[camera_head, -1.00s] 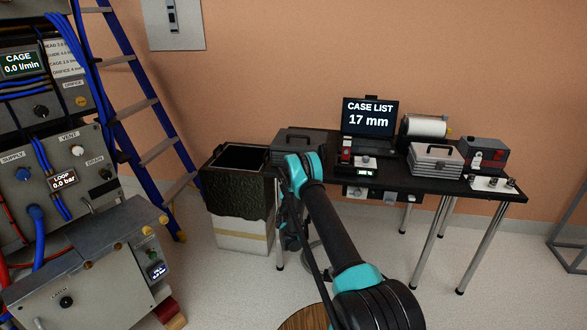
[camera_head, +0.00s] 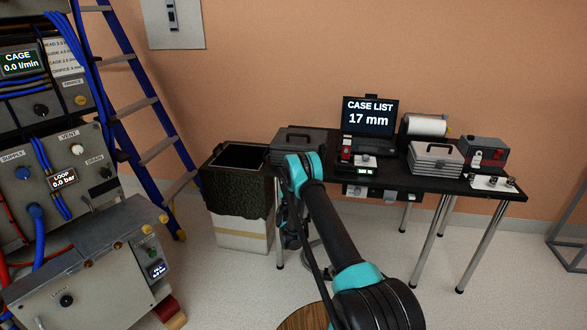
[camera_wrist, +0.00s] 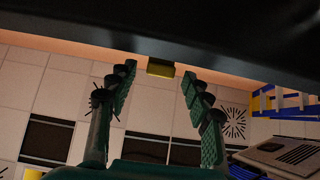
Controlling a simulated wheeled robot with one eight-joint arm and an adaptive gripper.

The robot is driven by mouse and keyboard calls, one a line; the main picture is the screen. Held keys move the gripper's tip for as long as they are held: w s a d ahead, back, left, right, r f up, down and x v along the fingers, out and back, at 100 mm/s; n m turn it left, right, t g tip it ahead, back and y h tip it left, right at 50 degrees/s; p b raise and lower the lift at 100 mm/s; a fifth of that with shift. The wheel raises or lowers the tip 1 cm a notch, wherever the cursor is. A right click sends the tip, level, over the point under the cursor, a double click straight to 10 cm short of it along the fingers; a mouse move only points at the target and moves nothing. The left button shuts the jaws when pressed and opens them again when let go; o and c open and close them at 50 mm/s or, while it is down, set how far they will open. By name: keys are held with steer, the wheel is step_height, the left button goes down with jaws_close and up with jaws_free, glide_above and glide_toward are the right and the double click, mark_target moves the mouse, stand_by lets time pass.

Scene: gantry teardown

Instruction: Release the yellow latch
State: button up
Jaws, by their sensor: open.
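A small yellow block (camera_wrist: 161,68), which looks like the yellow latch, sits at the lower edge of a large dark surface in the wrist view. My gripper (camera_wrist: 160,76) is open, with one finger on each side of the yellow block in the picture. The fingers look apart from it, but I cannot tell the depth. In the head view my gripper (camera_head: 291,236) is low by the left end of the black table (camera_head: 400,180), partly hidden by my own arm. I cannot make out the yellow block in the head view.
A dark open-topped bin (camera_head: 235,190) stands left of my gripper. A dark case (camera_head: 298,142), a screen reading 17 mm (camera_head: 370,117) and a grey case (camera_head: 435,158) are on the table. A grey control cabinet (camera_head: 85,270) and a blue ladder (camera_head: 125,110) are at the left.

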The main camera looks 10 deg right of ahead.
mark_target(294, 147)
step_height(294, 147, up, 10)
stand_by(0.5)
